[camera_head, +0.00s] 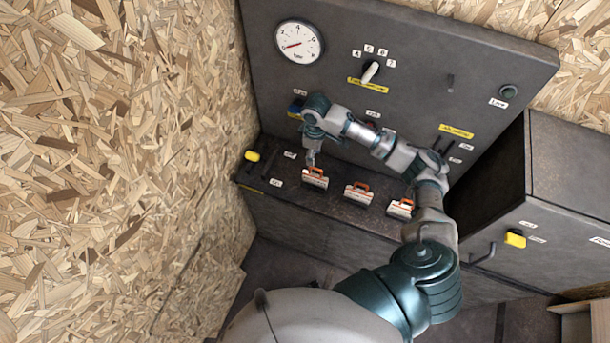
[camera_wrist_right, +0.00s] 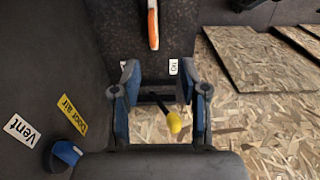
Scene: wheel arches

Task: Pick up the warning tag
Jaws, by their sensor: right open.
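No piece in view can be made out for certain as the warning tag. A yellow piece (camera_head: 515,239) sits on the front of the right-hand cabinet; it is too small to identify. My right gripper (camera_head: 312,152) hangs over the console ledge, just above the leftmost orange-handled switch (camera_head: 315,177). In the wrist view the right gripper (camera_wrist_right: 160,92) is open, with nothing held between its fingers. A yellow-ended black lever (camera_wrist_right: 173,122) shows beyond the fingers; its yellow end is also at the console's left end (camera_head: 252,156). My left gripper is out of view.
Two more orange-handled switches (camera_head: 358,193) (camera_head: 401,208) stand along the ledge. The upright panel (camera_head: 430,55) behind carries a gauge (camera_head: 299,42) and a rotary knob (camera_head: 370,71). A blue knob (camera_wrist_right: 66,153) is beside the gripper. A chipboard wall (camera_head: 110,150) bounds the left.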

